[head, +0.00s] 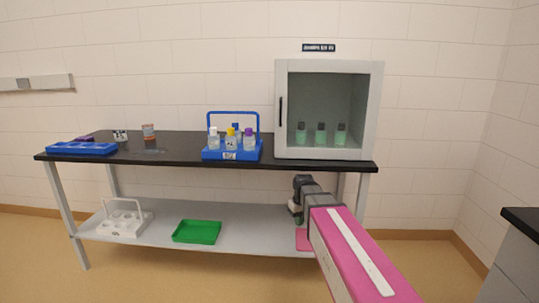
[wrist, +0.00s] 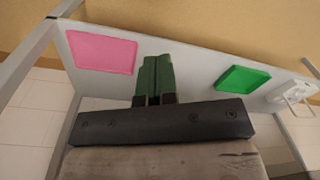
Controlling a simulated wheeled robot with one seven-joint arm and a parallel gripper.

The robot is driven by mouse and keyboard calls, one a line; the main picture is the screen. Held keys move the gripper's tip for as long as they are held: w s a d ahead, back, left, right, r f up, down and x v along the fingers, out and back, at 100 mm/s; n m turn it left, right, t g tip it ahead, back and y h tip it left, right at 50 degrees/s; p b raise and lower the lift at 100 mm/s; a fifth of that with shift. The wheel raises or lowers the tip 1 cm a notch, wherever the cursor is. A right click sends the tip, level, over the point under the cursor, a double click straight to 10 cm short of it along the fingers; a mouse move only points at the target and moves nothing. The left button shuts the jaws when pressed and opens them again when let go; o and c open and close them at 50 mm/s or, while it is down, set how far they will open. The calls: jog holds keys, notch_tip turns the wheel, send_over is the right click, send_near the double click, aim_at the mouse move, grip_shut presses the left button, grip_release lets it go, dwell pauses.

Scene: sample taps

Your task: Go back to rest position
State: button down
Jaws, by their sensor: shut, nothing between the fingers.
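My gripper (head: 297,215) is in front of the right part of the bench, near the lower shelf, at the end of my pink arm. In the wrist view, the gripper's green fingers (wrist: 154,80) are together with nothing between them. They point over the lower shelf, between a pink tray (wrist: 101,52) and a green tray (wrist: 243,79). In the head view my arm hides most of the pink tray (head: 302,241).
The black bench top (head: 180,149) holds a blue caddy (head: 233,155) of bottles and a cabinet (head: 372,100) with several green-filled bottles. The lower shelf (head: 240,235) holds the green tray (head: 197,232) and a white caddy (head: 124,222). Another counter (head: 520,222) stands at right.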

jog(key=s+d+f+m, duration=0.2)
jog(key=s+d+f, duration=0.1)
jog(key=s+f, duration=0.2)
jog(key=s+d+f+m, duration=0.2)
jog(key=s+f, duration=0.3)
jog(key=s, duration=0.4)
jog(key=shift+s+d+h, duration=0.3)
jog(key=shift+s+d, duration=0.1)
jog(key=shift+d, duration=0.4)
jog(key=shift+a+f, duration=0.1)
